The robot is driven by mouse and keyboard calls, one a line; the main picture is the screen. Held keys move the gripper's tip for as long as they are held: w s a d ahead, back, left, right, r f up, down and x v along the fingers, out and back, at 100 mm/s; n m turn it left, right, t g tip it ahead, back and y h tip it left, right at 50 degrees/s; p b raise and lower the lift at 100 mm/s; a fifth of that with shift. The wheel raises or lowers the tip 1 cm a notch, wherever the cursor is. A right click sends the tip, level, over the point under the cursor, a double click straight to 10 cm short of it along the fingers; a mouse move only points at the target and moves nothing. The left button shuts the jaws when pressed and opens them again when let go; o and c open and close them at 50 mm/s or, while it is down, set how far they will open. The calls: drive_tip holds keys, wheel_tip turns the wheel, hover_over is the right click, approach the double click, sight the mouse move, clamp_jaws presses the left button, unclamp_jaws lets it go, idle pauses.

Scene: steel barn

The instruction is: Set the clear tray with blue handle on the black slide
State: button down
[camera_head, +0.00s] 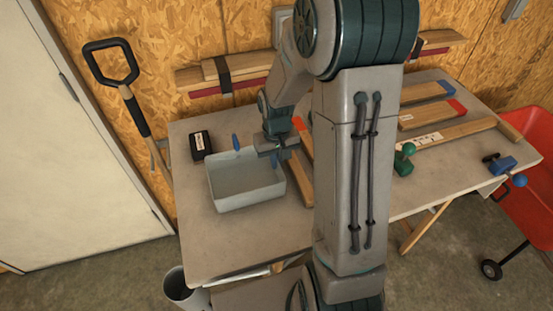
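A pale, translucent-looking tray (247,194) sits on or just above the left part of the worktable; I cannot tell if it touches. Blue parts (236,142) show at its back rim, with more blue beside my gripper, perhaps one handle partly hidden. My gripper (270,152) is at the tray's back right rim, close to the blue part. Its fingers are too small and covered to tell whether they hold anything. I cannot make out a black slide for certain. A small black block with a white label (201,144) lies behind the tray to the left.
The worktable (205,242) is clear in front of the tray. Wooden boards (425,117), a green-knobbed tool (404,159) and a blue clamp (503,165) lie at right. A shovel (127,90) leans at left. A bin (181,290) stands below; a red cart (525,170) stands right.

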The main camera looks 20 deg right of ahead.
drive_tip(key=shift+f, duration=0.1)
drive_tip(key=shift+f, duration=0.15)
drive_tip(key=c, duration=1.6)
unclamp_jaws()
drive_tip(key=shift+c, duration=0.2)
